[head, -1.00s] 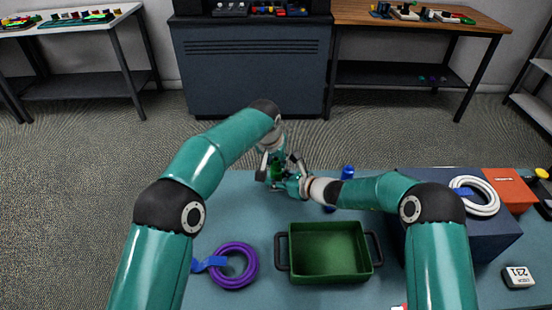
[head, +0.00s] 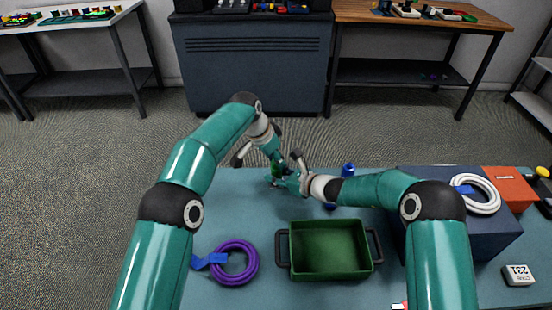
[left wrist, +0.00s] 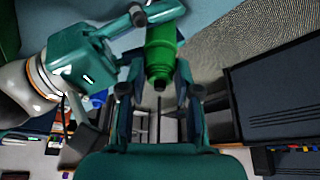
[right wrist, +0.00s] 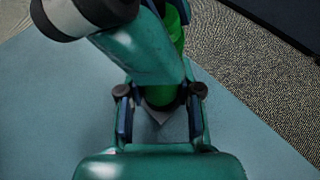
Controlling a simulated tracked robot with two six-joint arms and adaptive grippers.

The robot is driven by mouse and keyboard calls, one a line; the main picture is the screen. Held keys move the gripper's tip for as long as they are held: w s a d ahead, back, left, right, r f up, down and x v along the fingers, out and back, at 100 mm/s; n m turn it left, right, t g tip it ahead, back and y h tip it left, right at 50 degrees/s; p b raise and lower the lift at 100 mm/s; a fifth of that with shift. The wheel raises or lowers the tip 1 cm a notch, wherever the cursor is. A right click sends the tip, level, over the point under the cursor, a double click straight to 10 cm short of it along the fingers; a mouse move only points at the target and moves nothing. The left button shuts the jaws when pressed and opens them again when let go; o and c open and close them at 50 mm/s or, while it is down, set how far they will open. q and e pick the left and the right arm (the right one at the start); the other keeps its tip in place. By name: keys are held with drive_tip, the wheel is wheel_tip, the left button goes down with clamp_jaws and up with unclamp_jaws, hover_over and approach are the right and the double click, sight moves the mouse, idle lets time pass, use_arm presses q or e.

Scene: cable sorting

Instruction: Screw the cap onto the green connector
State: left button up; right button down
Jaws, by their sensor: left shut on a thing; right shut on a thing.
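The green connector (head: 276,171) stands between my two grippers beyond the dark green tray. My right gripper (right wrist: 160,92) is shut on its lower, darker part in the right wrist view. My left gripper (left wrist: 156,82) comes in from above and is shut on the upper end, which appears to be the cap. In the left wrist view the bright green body (left wrist: 160,48) runs up from the left fingers to the right gripper (left wrist: 155,12). The parts look in line and touching. The seam between cap and connector is not clear, being partly hidden by the fingers.
A dark green tray (head: 291,252) is in front of the grippers, with a purple cable coil (head: 253,270) to its left. A blue object (head: 347,170) stands right of the right hand. A dark blue box (head: 490,240) with a white coil (head: 487,208) is farther right.

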use_arm(q)
drive_tip(key=o, duration=0.8)
drive_tip(key=shift+c, duration=0.2)
drive_tip(key=shift+r, duration=2.25)
drive_tip(key=o, duration=0.6)
drive_tip(key=shift+c, duration=0.2)
drive_tip(key=v, duration=0.7)
drive_tip(key=shift+r, duration=0.15)
drive_tip(key=shift+a, duration=0.1)
